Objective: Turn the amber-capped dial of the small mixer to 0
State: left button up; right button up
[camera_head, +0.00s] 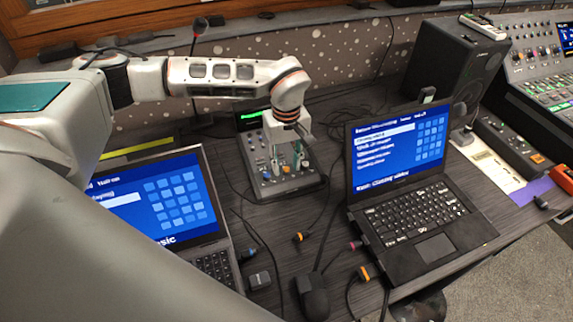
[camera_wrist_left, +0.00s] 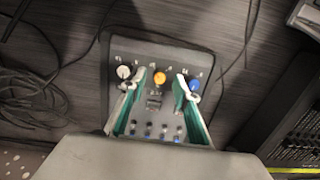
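The small mixer (camera_head: 312,183) sits on the desk between the two laptops, and its panel (camera_wrist_left: 128,47) fills the middle of the left wrist view. Its amber-capped dial (camera_wrist_left: 159,78) stands in a row between a white-capped dial (camera_wrist_left: 123,72) and a blue-capped dial (camera_wrist_left: 194,84). My left gripper (camera_wrist_left: 161,80) is open, pointing down at the mixer, with one fingertip on each side of the amber dial. I cannot tell whether the fingers touch it. My right gripper is in neither view.
A laptop (camera_head: 215,262) stands left of the mixer and a black laptop (camera_head: 440,250) right of it. Loose cables cross the desk (camera_head: 290,225). A speaker (camera_head: 450,75) and a large console (camera_head: 535,85) stand at the right.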

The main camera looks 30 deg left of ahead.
pick_arm(q)
jog(key=shift+f, duration=0.5)
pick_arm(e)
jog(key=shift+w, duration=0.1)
pick_arm(q)
jog(key=shift+c, duration=0.5)
grip_shut()
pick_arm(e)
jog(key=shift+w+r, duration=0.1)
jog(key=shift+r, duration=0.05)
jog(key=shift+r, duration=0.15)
